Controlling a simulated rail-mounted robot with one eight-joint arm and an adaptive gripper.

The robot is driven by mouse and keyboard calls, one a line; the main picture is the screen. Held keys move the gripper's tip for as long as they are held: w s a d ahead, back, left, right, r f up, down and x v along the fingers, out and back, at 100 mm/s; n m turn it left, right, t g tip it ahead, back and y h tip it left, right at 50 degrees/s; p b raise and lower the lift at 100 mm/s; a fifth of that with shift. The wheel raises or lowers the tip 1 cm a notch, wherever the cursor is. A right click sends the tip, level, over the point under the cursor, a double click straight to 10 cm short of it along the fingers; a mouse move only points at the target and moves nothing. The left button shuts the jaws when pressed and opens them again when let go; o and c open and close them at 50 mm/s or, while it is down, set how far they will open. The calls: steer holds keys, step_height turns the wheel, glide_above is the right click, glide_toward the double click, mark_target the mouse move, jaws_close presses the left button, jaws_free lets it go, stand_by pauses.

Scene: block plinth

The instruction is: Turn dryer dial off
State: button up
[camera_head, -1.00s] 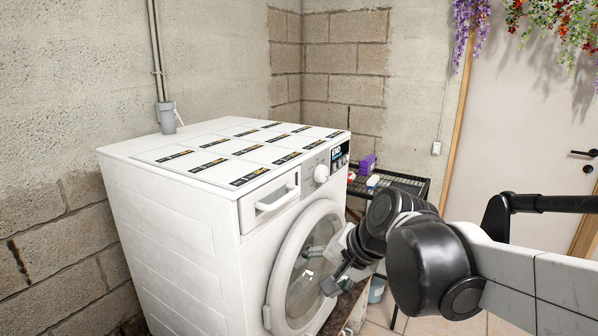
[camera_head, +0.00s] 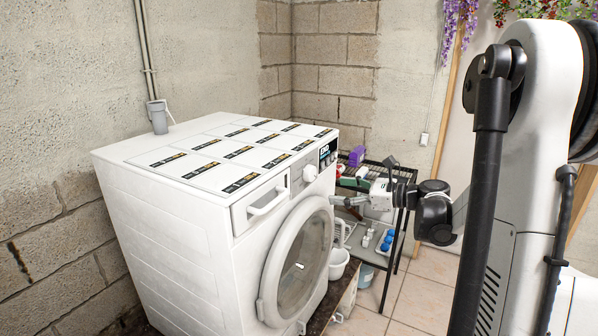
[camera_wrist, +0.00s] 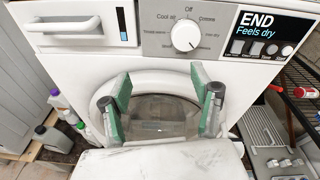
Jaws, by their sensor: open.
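The white dryer (camera_head: 165,235) stands against the wall. Its round white dial (camera_head: 310,173) sits on the upper front panel; in the wrist view the dial (camera_wrist: 186,35) has printed settings around it, with "Off" at the top. I cannot tell clearly where its pointer sits. My gripper (camera_head: 342,201) is in front of the dryer, below and to the right of the dial in the head view. In the wrist view its green-padded fingers (camera_wrist: 160,84) are apart and empty, below the dial and in front of the round door. The gripper is not touching the dial.
A display (camera_wrist: 262,30) reading "END Feels dry" is right of the dial. A drawer handle (camera_wrist: 64,25) is on the left. A black rack (camera_head: 375,172) with small items stands beside the dryer.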

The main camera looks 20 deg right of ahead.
mark_target(313, 175)
steer(key=d+m+t, duration=0.2)
steer(key=d+m, duration=0.1)
steer(key=d, duration=0.2)
steer(key=shift+y, duration=0.3)
steer(key=p+x, duration=0.2)
steer(key=x, duration=1.1)
steer(key=shift+w+a+p, duration=0.15)
steer(key=shift+w+p, duration=0.1)
steer(key=shift+p, duration=0.15)
steer(key=shift+n, duration=0.3)
steer(key=c, duration=1.1)
